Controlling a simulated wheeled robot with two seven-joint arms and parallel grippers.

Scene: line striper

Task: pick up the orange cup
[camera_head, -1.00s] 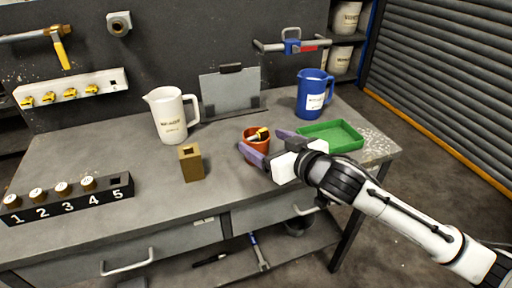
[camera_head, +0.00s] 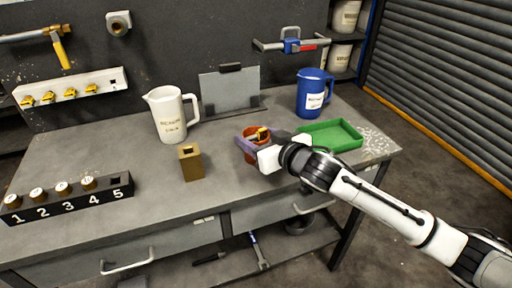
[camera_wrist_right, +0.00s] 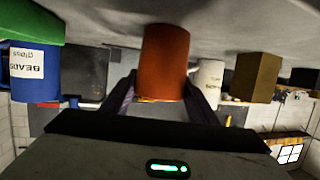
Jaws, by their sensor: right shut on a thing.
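The orange cup (camera_head: 254,155) stands on the grey workbench between the brass block and the green tray, with a yellow-and-black item showing at its top. My right gripper (camera_head: 256,147) reaches in from the right and is shut on the cup, one purple finger on each side. In the right wrist view, the orange cup (camera_wrist_right: 163,62) appears upside down between the two fingers of my right gripper (camera_wrist_right: 160,90). The cup still appears to rest on the bench; any gap below it is hard to tell. My left gripper is not in view.
A brass block (camera_head: 190,163) and a white pitcher (camera_head: 171,115) stand left of the cup. A green tray (camera_head: 333,135) and a blue pitcher (camera_head: 312,94) are at right. A numbered black rack (camera_head: 68,199) is at far left. The bench front between rack and block is clear.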

